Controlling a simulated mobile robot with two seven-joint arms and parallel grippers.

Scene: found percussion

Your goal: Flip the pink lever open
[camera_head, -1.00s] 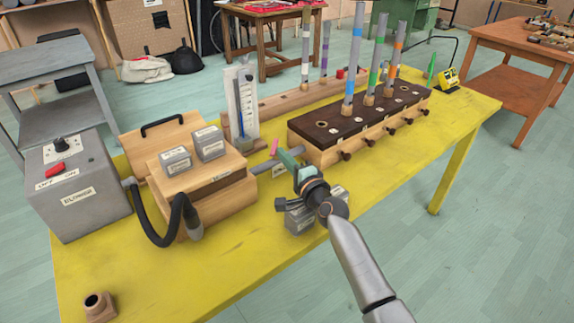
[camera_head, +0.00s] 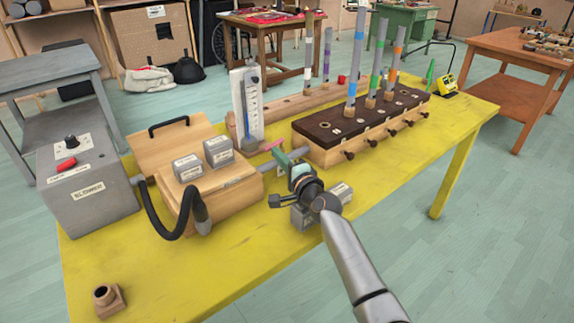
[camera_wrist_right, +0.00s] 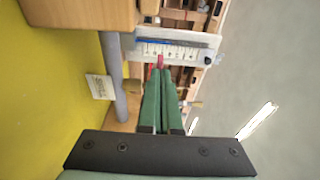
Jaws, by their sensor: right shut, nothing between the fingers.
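The pink lever (camera_head: 272,145) is a small bar at the grey pipe (camera_head: 292,154) between the wooden box and the dark-topped wooden chest. In the head view it leans to one side. My right gripper (camera_head: 279,152) has green fingers, shut and empty, with the tips right at the lever. In the right wrist view the lever's pink end (camera_wrist_right: 160,61) shows just beyond the closed fingertips (camera_wrist_right: 160,72). I cannot tell whether they touch. The fingers hide part of the lever. My left gripper is out of view.
The wooden box (camera_head: 228,196) with grey weights stands left of the gripper. The chest (camera_head: 345,150) with tubes and knobs is on the right. A white gauge board (camera_head: 246,100) stands behind the lever. Grey blocks (camera_head: 305,215) sit under my wrist. The front of the yellow table (camera_head: 165,285) is mostly clear.

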